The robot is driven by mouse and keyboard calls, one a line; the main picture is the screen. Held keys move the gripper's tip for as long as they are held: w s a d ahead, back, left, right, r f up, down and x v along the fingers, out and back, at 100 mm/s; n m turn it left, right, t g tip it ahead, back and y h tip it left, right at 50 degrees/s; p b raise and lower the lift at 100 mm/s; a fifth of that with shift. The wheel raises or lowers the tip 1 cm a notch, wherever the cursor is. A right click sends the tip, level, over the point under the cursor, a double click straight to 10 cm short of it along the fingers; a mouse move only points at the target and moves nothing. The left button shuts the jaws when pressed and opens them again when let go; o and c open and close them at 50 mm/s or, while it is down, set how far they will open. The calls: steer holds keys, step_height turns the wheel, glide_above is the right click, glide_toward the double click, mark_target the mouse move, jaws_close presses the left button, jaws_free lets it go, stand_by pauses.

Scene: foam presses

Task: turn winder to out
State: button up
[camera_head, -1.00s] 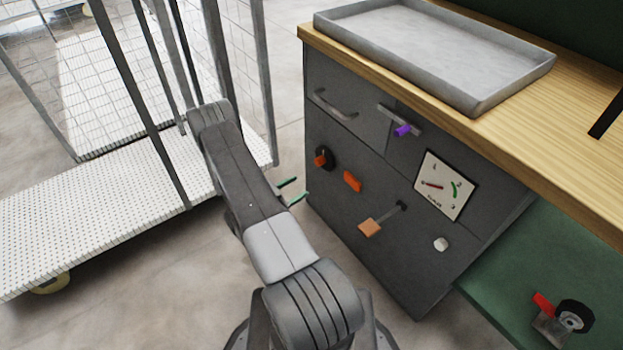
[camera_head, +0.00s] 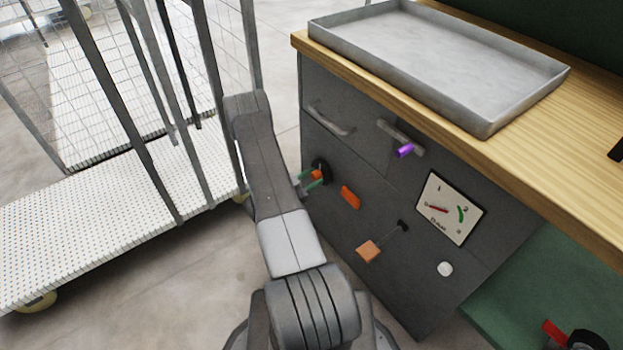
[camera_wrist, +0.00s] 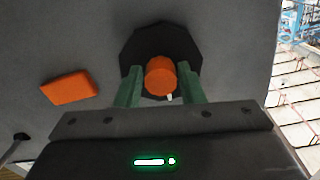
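An orange round knob (camera_head: 316,174) on a black many-sided disc (camera_head: 324,166) sits on the grey cabinet front and looks like the winder. In the wrist view the knob (camera_wrist: 160,75) stands out from the black disc (camera_wrist: 184,46), with a small white mark just below it. My gripper (camera_head: 311,180) is at the knob, its green fingers pointing at the cabinet. In the wrist view the fingers (camera_wrist: 160,84) are apart, one on each side of the knob's lower part. A gap seems to show on both sides; contact is not clear. No out label is readable.
Beside the knob is an orange block (camera_head: 350,197). The cabinet also bears a tan-ended lever (camera_head: 368,251), a purple handle (camera_head: 404,150), a dial gauge (camera_head: 449,208), a white knob (camera_head: 445,269) and a drawer handle (camera_head: 331,119). A wire cart (camera_head: 120,215) stands left.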

steer(key=c, duration=0.5)
